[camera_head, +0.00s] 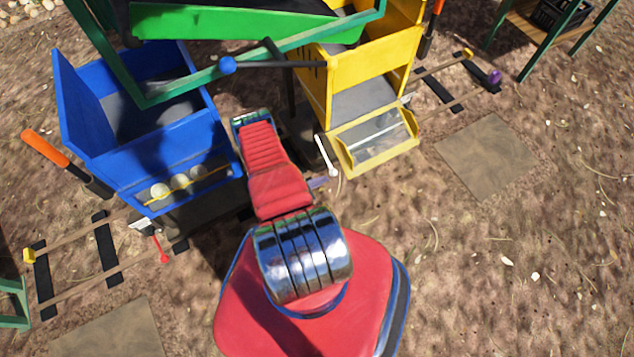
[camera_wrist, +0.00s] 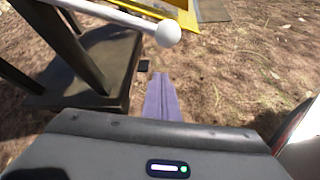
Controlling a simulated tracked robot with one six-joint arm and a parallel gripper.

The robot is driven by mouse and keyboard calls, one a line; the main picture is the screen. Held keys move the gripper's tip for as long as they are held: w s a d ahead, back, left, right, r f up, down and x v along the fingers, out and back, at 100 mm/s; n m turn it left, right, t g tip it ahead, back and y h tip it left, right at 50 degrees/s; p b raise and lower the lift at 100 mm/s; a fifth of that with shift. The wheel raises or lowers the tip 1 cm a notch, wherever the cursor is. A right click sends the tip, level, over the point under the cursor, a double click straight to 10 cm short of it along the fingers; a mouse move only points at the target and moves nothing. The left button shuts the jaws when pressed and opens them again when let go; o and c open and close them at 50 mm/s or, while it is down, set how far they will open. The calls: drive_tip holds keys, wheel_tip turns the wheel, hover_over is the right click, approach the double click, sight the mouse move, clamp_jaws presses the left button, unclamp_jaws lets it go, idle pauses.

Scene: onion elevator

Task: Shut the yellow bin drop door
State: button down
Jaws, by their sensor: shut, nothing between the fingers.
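The yellow bin (camera_head: 372,65) stands at the upper middle of the head view. Its drop door (camera_head: 372,142), a yellow frame with a clear panel, is swung open and slopes outward at the bin's front. A white lever (camera_head: 325,156) with a ball end is at the door's left side. In the wrist view the white ball (camera_wrist: 168,33) is just beyond my fingertips. My gripper (camera_head: 318,183) has purple fingers, low and just left of the lever's ball; the wrist view shows them (camera_wrist: 163,95) shut and empty. I cannot tell whether they touch the lever.
A blue bin (camera_head: 150,130) with several pale onions is at left. A green chute frame (camera_head: 250,62) with a blue-knobbed bar hangs above. A dark post and base (camera_wrist: 110,75) stand close left of my fingers. Rails lie at both sides; ground right of the door is open.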

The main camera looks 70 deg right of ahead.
drive_tip(key=shift+s+r, duration=0.25)
drive_tip(key=shift+r, duration=0.35)
drive_tip(key=shift+s+r, duration=0.2)
drive_tip(key=shift+r, duration=0.45)
drive_tip(key=shift+s+r, duration=0.25)
drive_tip(key=shift+r, duration=0.35)
drive_tip(key=shift+s, duration=0.1)
